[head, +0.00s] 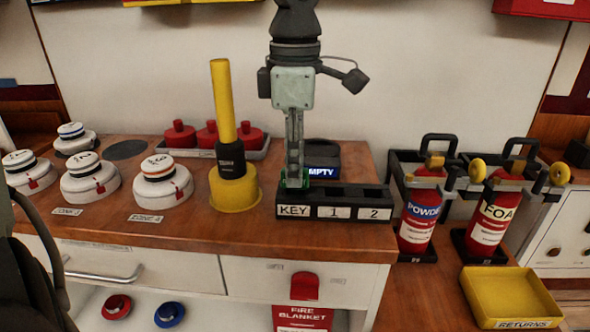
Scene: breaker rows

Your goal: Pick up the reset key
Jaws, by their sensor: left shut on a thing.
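The reset key (296,180) appears as a small green piece at the left end of a black rack (347,193), by the label KEY. My left gripper (294,172) points straight down over that end, with its long grey fingers shut on the green piece. The fingertips cover most of it. The key's lower part is hidden by the rack's front wall, so I cannot tell whether it is seated or raised. The rack's other places carry the labels 1 and 2. My right gripper is not in view.
A yellow pole (223,105) in a yellow base (234,187) stands close left of the rack. A dark bin with a blue label (323,173) sits behind. White detectors (162,184) stand left, extinguishers (423,206) right. A yellow returns tray (509,295) lies lower right.

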